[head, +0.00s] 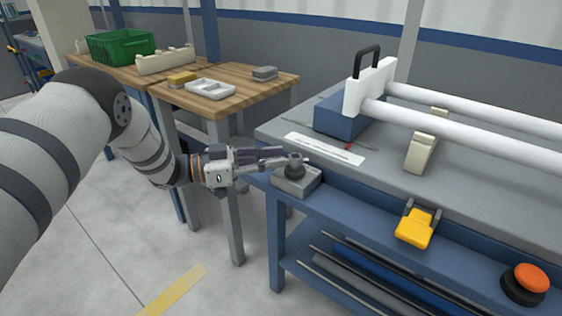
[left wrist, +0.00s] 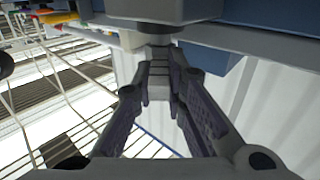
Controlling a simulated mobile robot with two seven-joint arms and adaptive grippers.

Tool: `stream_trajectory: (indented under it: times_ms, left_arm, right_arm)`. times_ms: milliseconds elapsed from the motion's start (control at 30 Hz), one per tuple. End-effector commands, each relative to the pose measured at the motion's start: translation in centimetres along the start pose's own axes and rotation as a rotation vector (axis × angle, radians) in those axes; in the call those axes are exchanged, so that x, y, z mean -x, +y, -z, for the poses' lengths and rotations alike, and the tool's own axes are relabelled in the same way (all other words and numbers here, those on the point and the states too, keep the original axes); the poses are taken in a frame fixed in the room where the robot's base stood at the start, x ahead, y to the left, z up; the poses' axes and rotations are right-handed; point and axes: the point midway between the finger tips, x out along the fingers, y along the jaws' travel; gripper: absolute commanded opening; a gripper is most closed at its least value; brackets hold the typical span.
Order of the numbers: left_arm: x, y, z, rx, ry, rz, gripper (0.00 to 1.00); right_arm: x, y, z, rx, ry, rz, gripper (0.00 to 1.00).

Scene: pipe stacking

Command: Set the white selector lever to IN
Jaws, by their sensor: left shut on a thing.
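A grey selector box (head: 297,181) with a dark rounded boot (head: 295,165) sits at the near left corner of the blue bench. My left gripper (head: 281,157) reaches it from the left, its fingers level at the top of the boot. In the left wrist view the box (left wrist: 165,9) appears at the top, upside down, with the dark boot under it. A pale lever (left wrist: 158,75) lies between the two dark fingers of my left gripper (left wrist: 160,62), which are shut on it. The fingers mostly hide the lever in the head view. No IN marking is legible.
The bench also bears a white pipe rack with a black handle (head: 367,62), a white label strip (head: 325,149), a yellow pedal-like part (head: 414,229) and an orange button (head: 530,277). A wooden table (head: 235,99) stands behind my arm. Open floor lies at lower left.

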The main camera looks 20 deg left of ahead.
Motion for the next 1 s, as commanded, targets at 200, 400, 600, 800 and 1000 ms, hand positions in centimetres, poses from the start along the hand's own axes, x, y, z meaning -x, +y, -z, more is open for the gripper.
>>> stream_trajectory:
  times_ms: [200, 400, 600, 800, 1000]
  left_arm:
    - [0.1, 0.0, -0.1, 0.001, -0.002, 0.0, 0.0]
    - [0.1, 0.0, -0.1, 0.001, -0.002, 0.0, 0.21]
    - [0.1, 0.0, 0.0, 0.0, -0.001, 0.0, 0.33]
    - [0.6, -0.1, 0.0, 0.0, -0.001, 0.001, 0.33]
    - [5.4, -0.1, -0.1, 0.0, -0.001, 0.004, 0.33]
  right_arm:
    - [0.0, 0.0, 0.0, 0.0, 0.0, 0.0, 0.0]
    - [0.0, 0.0, 0.0, 0.0, 0.0, 0.0, 0.0]
    - [0.0, 0.0, 0.0, 0.0, 0.0, 0.0, 0.0]
    - [0.0, 0.0, 0.0, 0.0, 0.0, 0.0, 0.0]
    - [0.0, 0.0, 0.0, 0.0, 0.0, 0.0, 0.0]
